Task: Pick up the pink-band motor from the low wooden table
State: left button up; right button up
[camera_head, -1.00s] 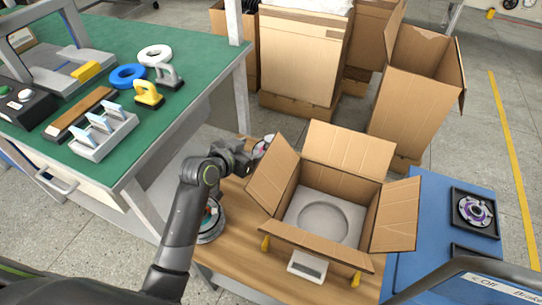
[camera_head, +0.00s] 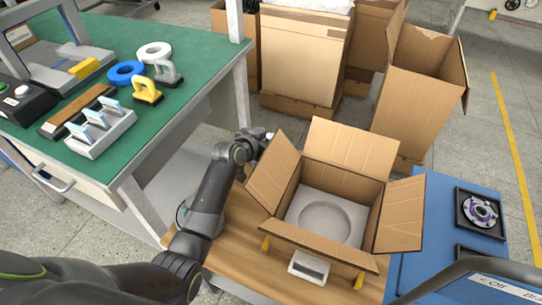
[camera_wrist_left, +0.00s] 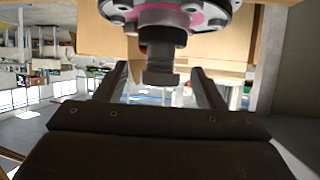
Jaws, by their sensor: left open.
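The pink-band motor (camera_wrist_left: 185,20) is at the top of the left wrist view, a pale round hub with a pink ring and bolts. Its dark shaft end (camera_wrist_left: 160,62) points down the picture, between the two fingers of my left gripper (camera_wrist_left: 160,76). The fingers are open, with a gap on each side of the shaft. In the head view my left gripper (camera_head: 252,146) is by the far left edge of the low wooden table (camera_head: 232,245), beside the open box. There my arm and the box flap hide most of the motor. My right gripper is not in view.
An open cardboard box (camera_head: 375,237) with a grey round-recess insert (camera_head: 325,216) stands on the low table, its flaps spread close to my left arm. A green workbench (camera_head: 50,150) is at left. A blue surface (camera_head: 430,235) with a purple-ringed hub (camera_head: 480,211) is at right.

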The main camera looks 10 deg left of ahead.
pick_arm(q)
jog(key=shift+w+d+f, duration=0.1)
jog(key=shift+w+d, duration=0.05)
jog(key=shift+w, duration=0.1)
grip_shut()
dwell(0.3)
jog(key=shift+w+r, duration=0.1)
jog(key=shift+r, duration=0.1)
